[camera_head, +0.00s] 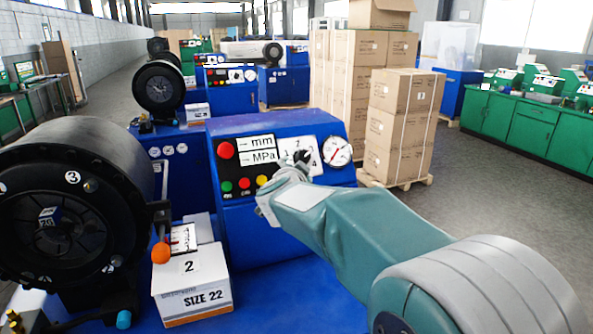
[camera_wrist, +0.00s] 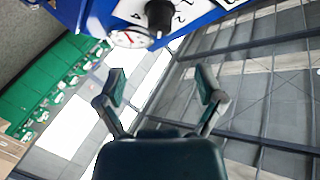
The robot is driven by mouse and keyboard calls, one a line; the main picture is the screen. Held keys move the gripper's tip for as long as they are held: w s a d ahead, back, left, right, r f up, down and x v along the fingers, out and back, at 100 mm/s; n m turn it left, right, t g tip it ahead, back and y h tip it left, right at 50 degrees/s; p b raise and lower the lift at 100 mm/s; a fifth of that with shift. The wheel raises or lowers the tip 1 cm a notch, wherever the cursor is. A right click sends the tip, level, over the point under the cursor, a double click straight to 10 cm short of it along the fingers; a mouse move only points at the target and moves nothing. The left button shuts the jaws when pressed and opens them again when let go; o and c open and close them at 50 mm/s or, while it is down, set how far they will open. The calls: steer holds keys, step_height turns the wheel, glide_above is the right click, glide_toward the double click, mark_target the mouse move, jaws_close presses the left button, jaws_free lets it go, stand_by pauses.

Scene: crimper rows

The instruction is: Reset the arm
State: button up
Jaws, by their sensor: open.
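My gripper (camera_wrist: 164,84) is open and empty in the wrist view, its two fingers spread wide with nothing between them. A black rotary knob (camera_wrist: 159,14) on a white numbered dial shows beyond the fingertips at the top of that view, apart from them. In the head view my arm reaches in from the lower right and its end is near the blue control panel (camera_head: 232,198). The fingers are hard to make out there. The knob's dial (camera_head: 312,146) shows just behind the arm's end.
A pressure gauge (camera_head: 338,151) and coloured buttons (camera_head: 244,183) are on the panel. A black crimper head (camera_head: 75,215) stands at left. A white box marked SIZE 22 (camera_head: 192,296) sits below the panel. Stacked cartons (camera_head: 398,130) stand behind the arm; grey floor is open at right.

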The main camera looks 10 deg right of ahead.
steer(key=s+a+n+g+y, duration=0.25)
steer(key=s+n+y, duration=0.55)
steer(key=s, duration=0.7)
steer(key=s+d+f+n+g+h, duration=0.1)
steer(key=s+d+f+g, duration=0.1)
steer(key=s+f, duration=0.2)
steer(key=s+d+f+n+g+h, duration=0.1)
steer(key=s+d+f+g, duration=0.1)
steer(key=s, duration=0.9)
steer(key=s+d+f+n+g+h, duration=0.1)
steer(key=s+d+f+g, duration=0.1)
steer(key=s+f, duration=0.3)
steer(key=s+g, duration=0.1)
steer(key=s, duration=0.2)
steer(key=shift+s+d+f, duration=0.2)
steer(key=shift+s+f, duration=0.05)
steer(key=shift+f, duration=0.1)
